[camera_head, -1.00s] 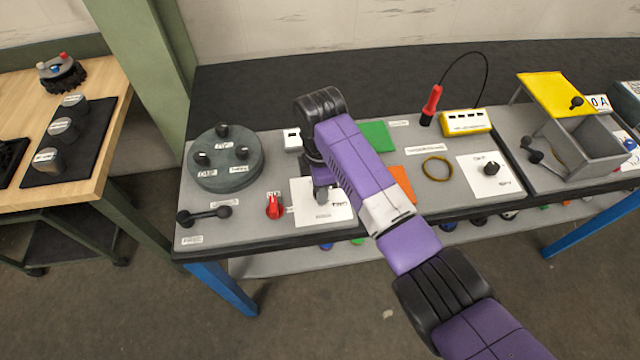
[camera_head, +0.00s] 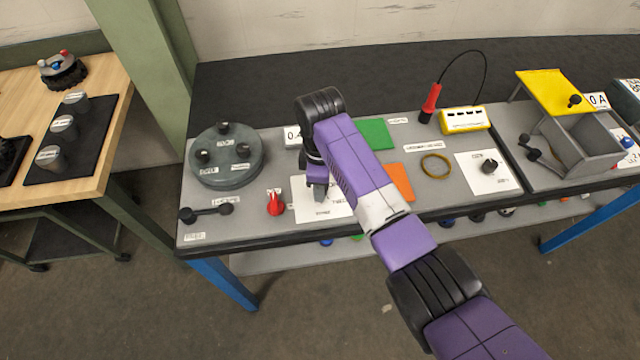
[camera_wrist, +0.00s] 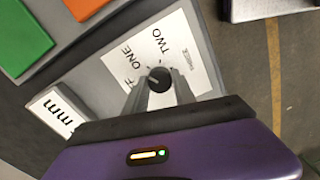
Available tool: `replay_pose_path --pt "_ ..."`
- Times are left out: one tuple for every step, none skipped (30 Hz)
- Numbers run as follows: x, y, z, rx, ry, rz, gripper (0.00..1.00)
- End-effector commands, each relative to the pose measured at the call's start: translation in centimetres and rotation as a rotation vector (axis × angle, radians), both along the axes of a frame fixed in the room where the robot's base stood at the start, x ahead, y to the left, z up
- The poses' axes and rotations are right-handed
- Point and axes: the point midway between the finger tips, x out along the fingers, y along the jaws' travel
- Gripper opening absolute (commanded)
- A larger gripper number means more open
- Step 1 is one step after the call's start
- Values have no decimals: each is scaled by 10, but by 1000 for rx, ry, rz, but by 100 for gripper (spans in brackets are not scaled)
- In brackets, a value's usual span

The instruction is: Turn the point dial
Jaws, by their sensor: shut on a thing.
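A dial with a dark round knob (camera_wrist: 159,79) stands on a white card (camera_wrist: 190,62) printed with ONE, TWO and a partly hidden word in the wrist view. The card also shows in the head view (camera_head: 310,208), under my gripper. My gripper (camera_head: 319,192) points down at the dial and is shut on the knob, with one finger on each side of it in the wrist view (camera_wrist: 160,90). In the head view, my gripper and wrist hide the knob. I cannot make out a pointer mark on it.
A red switch (camera_head: 276,204) is close left of the card, and a grey round fixture (camera_head: 226,172) is further left. A white display box (camera_head: 293,135) is behind. Green (camera_head: 376,133) and orange (camera_head: 401,183) squares lie right. Another dial (camera_head: 489,166) sits further right.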

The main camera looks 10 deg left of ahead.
Motion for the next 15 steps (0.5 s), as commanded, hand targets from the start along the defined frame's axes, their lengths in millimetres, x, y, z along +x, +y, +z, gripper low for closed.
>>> replay_pose_path --pt "1 0 2 0 -3 0 0" --pt "1 0 2 0 -3 1 0" --pt "1 0 2 0 -3 1 0" --pt "1 0 2 0 -3 1 35" --pt "1 0 2 0 -3 1 41" --pt "1 0 2 0 -2 1 49" --pt "1 0 2 0 -2 1 53" --pt "1 0 1 0 -2 1 53" --pt "1 0 1 0 -2 1 53" --pt "1 0 1 0 -2 1 53" --pt "1 0 1 0 -2 1 53" --pt "1 0 1 0 -1 1 53" --pt "1 0 1 0 -1 1 53" --pt "1 0 1 0 -1 1 53" --pt "0 0 1 0 -1 1 53"
